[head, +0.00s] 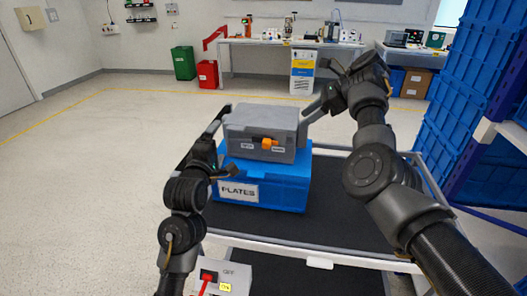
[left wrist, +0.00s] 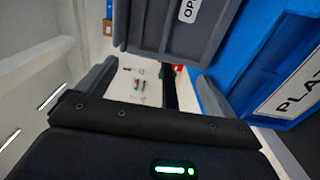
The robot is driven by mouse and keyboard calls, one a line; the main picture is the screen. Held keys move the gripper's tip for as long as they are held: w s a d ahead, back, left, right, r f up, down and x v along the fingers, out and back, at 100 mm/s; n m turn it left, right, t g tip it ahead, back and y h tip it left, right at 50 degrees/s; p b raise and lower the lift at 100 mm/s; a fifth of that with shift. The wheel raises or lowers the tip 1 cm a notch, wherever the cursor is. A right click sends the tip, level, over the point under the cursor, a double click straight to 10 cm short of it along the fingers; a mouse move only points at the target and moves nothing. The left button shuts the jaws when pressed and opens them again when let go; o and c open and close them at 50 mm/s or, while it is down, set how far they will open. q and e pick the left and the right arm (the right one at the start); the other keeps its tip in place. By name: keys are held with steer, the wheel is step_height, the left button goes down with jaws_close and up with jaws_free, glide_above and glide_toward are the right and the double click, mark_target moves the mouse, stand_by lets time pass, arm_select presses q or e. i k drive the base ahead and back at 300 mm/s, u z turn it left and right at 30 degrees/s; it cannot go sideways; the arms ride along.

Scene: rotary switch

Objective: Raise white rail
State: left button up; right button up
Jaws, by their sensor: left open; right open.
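The white rail (head: 270,248) runs level across the front edge of the black-topped cart, with a small white tab (head: 320,263) near its middle. My left gripper (head: 226,143) is open at the left side of a grey box with an orange rotary switch (head: 267,143). In the left wrist view my open fingers (left wrist: 153,88) have the grey box (left wrist: 185,40) just past them; I cannot tell whether they touch it. My right gripper (head: 320,90) is open at the box's right rear, empty. Both grippers are apart from the white rail.
The grey box sits on a blue PLATES crate (head: 290,190) on the cart (head: 345,215). A grey panel with a red lever (head: 206,283), marked OFF, is below the rail. Blue crates (head: 445,110) are stacked at right. The floor at left is clear.

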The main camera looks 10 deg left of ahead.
mark_target(315, 259)
steer(key=k, duration=1)
